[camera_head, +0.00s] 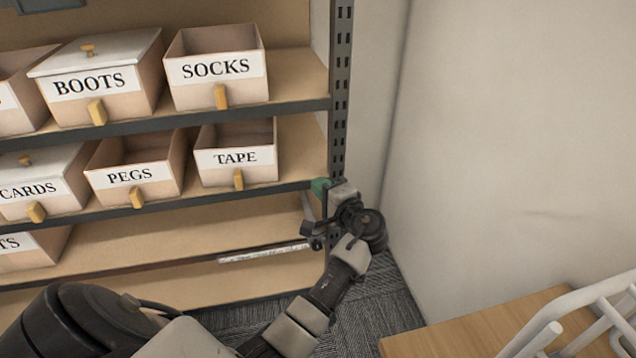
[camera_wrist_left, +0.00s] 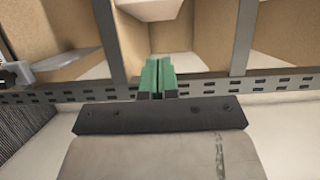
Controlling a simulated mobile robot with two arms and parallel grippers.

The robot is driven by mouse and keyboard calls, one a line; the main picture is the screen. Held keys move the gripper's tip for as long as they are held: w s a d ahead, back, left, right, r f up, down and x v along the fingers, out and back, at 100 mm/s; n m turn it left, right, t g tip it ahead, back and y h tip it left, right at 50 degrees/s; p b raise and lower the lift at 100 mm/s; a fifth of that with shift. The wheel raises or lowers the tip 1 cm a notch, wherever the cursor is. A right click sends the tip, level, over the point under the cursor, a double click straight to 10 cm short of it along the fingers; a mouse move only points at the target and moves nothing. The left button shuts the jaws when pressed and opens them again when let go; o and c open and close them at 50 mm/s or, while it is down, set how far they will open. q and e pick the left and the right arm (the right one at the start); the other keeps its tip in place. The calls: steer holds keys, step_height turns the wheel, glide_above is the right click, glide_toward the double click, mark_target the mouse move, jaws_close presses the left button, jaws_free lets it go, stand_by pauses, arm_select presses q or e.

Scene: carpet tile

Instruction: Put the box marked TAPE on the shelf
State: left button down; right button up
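The open beige box marked TAPE (camera_head: 236,172) sits upright on the middle shelf board (camera_head: 300,150), at its right end, with its label and yellow pull facing out. It stands beside the box marked PEGS. My left gripper (camera_head: 321,187) is at the front of the shelf's right upright, to the right of the TAPE box and apart from it. In the left wrist view its green fingertips (camera_wrist_left: 158,76) are together, with nothing visible between them. The TAPE box cannot be picked out for sure in that view. My right gripper is not in view.
Boxes marked PEGS (camera_head: 128,176), CARDS (camera_head: 38,190), SOCKS (camera_head: 220,70) and BOOTS (camera_head: 100,80) stand on the shelves. The slotted metal upright (camera_head: 340,90) is close to my gripper. The lower board (camera_head: 180,235) has free room. A wooden tabletop (camera_head: 450,335) with a white rack (camera_head: 580,315) is lower right.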

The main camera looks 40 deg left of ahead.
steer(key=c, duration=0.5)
arm_select(q)
steer(key=s+d+f+m+h, duration=0.1)
steer(key=s+d+f+h, duration=0.15)
steer(key=f, duration=0.55)
steer(key=s+d+f+h, duration=0.1)
steer(key=s+f+h, duration=0.3)
steer(key=f, duration=0.5)
steer(key=s+d+f+m+h, duration=0.1)
steer(key=s+d+f+h, duration=0.15)
steer(key=f, duration=0.55)
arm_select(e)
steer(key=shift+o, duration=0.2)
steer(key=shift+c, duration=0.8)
arm_select(q)
steer(key=s+d+f+n+g+h, duration=0.2)
steer(key=s+d+f+h, duration=0.2)
steer(key=s+f, duration=0.4)
steer(key=s+d+f+n+g+h, duration=0.1)
steer(key=s+d+f+h, duration=0.3)
steer(key=s+f, duration=0.4)
steer(key=s+d, duration=0.1)
steer(key=s, duration=0.6)
steer(key=shift+f+n+g, duration=0.2)
steer(key=shift+n+g, duration=0.2)
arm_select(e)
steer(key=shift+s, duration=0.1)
